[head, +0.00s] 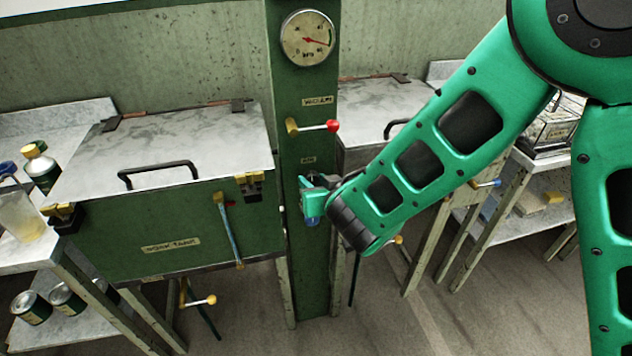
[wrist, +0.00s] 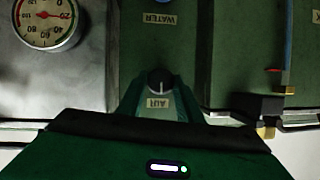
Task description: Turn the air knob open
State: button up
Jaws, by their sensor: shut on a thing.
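The air knob (wrist: 160,81) is a small dark round knob with a pale pointer line, on the green panel in the wrist view. The AIR label (wrist: 157,103) is beside it and reads upside down there. My gripper (wrist: 159,94) is shut on the knob, one finger on each side. The pointer line looks roughly upright in that picture. In the head view my gripper (head: 314,186) is at the green post (head: 311,262), and it hides the knob.
Above on the post are a pressure gauge (head: 307,37) and a red-ended lever (head: 332,126). A blue part (head: 313,221) sits just below my gripper. A lidded green basin (head: 171,242) stands left. A side table at left holds bottles. A round gauge (wrist: 46,20) shows in the wrist view.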

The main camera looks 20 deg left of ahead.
jog(key=n+t+h, duration=0.1)
jog(key=n+h, duration=0.1)
jog(key=n, duration=0.2)
jog(key=n+t+h, duration=0.1)
jog(key=n, duration=0.1)
jog(key=shift+s+a+f+t+h, duration=0.1)
jog(key=shift+f+t+h, duration=0.05)
jog(key=shift+t+h, duration=0.15)
jog(key=n, duration=0.1)
jog(key=n+t+h, duration=0.1)
jog(key=n, duration=0.1)
jog(key=shift+s+a+f+t, duration=0.1)
jog(key=shift+a+t, duration=0.05)
jog(key=shift+t, duration=0.15)
jog(key=shift+f+n+t+h, duration=0.1)
jog(key=shift+n+t+h, duration=0.5)
jog(key=shift+n, duration=1)
jog(key=o, duration=1)
jog(key=shift+o, duration=0.2)
jog(key=shift+a, duration=0.1)
